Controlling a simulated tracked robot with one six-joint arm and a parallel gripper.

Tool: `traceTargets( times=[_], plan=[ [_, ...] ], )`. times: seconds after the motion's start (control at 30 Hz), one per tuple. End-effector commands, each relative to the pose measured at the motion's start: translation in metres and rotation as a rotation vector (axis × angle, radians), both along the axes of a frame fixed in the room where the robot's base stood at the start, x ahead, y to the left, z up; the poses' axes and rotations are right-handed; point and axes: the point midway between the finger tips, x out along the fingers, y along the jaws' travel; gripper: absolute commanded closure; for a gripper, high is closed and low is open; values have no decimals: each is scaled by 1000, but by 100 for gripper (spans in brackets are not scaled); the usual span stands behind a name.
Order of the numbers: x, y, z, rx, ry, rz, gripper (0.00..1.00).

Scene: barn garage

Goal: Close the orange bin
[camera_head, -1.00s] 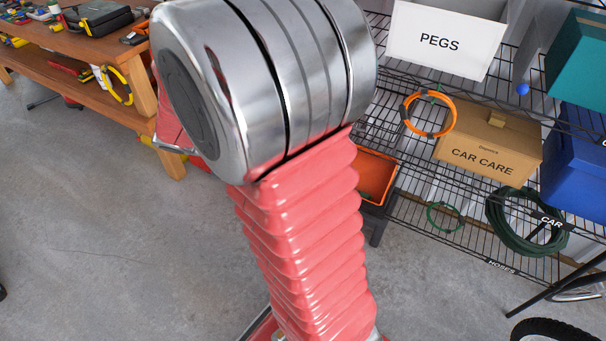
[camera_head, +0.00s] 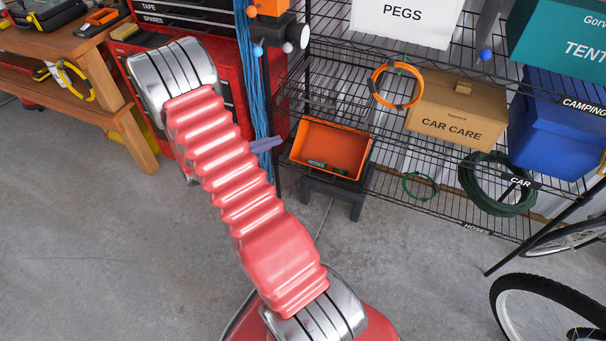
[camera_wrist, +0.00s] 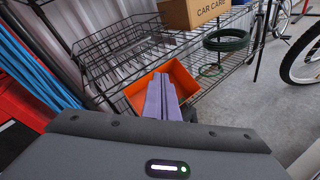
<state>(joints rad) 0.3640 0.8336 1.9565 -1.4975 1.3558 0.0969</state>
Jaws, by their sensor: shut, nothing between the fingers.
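The orange bin (camera_head: 345,148) stands on a low black stool (camera_head: 335,196) in front of the wire shelf. It is open at the top, and I see its inside with a few small dark items at the bottom. I cannot make out a separate lid. My gripper (camera_head: 277,142) shows as purple fingers just left of the bin's left side. In the wrist view, the purple fingers are together and empty, in front of the bin (camera_wrist: 187,76) and covering part of it. I cannot tell whether they touch it.
The wire shelf behind holds a car care box (camera_head: 458,110), an orange cable coil (camera_head: 397,85) and a green hose (camera_head: 490,185). Blue cords (camera_head: 253,90) hang left of the bin by a red tool cabinet (camera_head: 225,125). A bicycle wheel (camera_head: 545,310) is at lower right. The front floor is clear.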

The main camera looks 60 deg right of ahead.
Motion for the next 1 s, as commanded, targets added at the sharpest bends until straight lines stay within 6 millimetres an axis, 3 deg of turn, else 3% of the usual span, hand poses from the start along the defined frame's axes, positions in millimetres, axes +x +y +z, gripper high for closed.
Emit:
traceTargets(
  times=[0.5, 0.77, 1.0],
  plan=[
    [1, -43, -127, -81, 261, 223, 100],
    [-8, -48, -201, -93, 361, 353, 100],
    [-25, -39, -273, -87, 433, 481, 100]
  ],
)
